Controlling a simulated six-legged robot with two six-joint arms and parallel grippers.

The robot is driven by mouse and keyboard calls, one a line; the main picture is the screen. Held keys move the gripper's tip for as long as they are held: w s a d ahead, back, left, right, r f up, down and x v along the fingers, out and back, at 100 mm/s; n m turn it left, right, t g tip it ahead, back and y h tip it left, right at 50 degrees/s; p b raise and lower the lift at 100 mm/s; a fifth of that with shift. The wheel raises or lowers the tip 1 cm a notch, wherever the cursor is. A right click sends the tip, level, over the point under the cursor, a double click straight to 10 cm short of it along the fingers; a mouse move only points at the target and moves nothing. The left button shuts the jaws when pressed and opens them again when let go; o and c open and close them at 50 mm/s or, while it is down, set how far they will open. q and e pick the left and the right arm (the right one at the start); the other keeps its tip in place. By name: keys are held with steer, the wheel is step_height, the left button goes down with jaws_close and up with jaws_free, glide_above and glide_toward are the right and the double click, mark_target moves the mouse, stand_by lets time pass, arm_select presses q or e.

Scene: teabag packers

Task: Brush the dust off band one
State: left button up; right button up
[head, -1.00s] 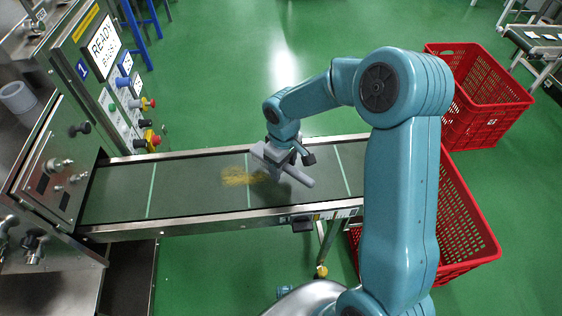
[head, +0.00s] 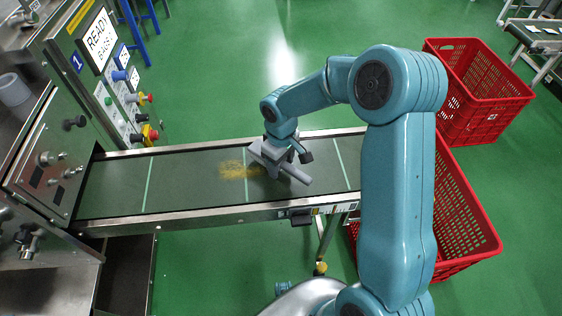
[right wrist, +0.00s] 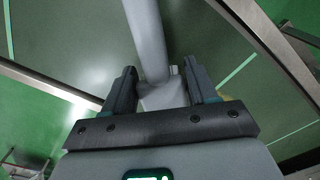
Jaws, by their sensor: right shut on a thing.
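The band (head: 195,187) is a dark green conveyor belt with pale cross lines, running from the machine marked 1 toward the right. A patch of yellow-brown dust (head: 234,170) lies on its middle part. My right gripper (head: 283,158) is over the belt, just right of the dust, and is shut on a grey brush (head: 293,174). In the right wrist view the brush handle (right wrist: 148,38) runs up from between the two dark fingers (right wrist: 160,88). The brush's bristles cannot be made out. My left gripper is not in view.
The machine (head: 98,75) at the left has a READY sign, knobs and buttons. Metal rails (head: 190,217) edge the belt. Red crates stand at the right, one behind (head: 478,90) and one partly behind my arm (head: 465,215). Green floor is clear beyond the belt.

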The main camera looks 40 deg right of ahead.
steer(key=shift+f+b, duration=0.7)
steer(key=shift+f, duration=0.2)
steer(key=shift+a, duration=0.1)
